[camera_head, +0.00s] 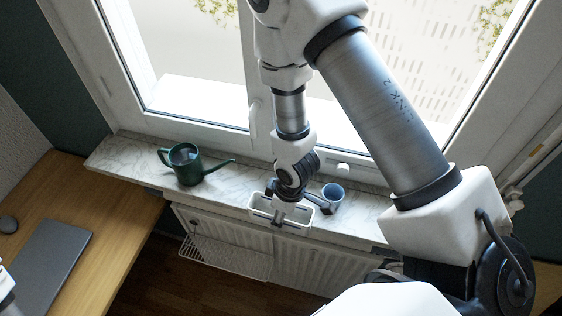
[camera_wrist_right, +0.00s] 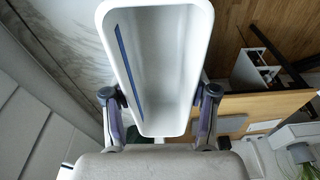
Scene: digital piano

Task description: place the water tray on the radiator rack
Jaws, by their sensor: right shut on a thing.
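The water tray (camera_head: 259,211) is a white, open trough, held at the front edge of the windowsill above the radiator. My right gripper (camera_head: 297,198) reaches down to it and is shut on it. In the right wrist view, the tray (camera_wrist_right: 160,60) looks empty, with a blue line along one inner wall, and the fingers (camera_wrist_right: 160,115) press on its two sides. The radiator rack (camera_head: 225,258) is a wire shelf on the radiator's front, lower and to the left of the tray. I cannot tell whether the tray touches the sill. My left gripper does not show.
A green watering can (camera_head: 186,165) stands on the marble sill (camera_head: 125,152) left of the tray. The radiator (camera_head: 300,262) is below. A wooden desk (camera_head: 110,215) with a grey laptop (camera_head: 50,262) is at left.

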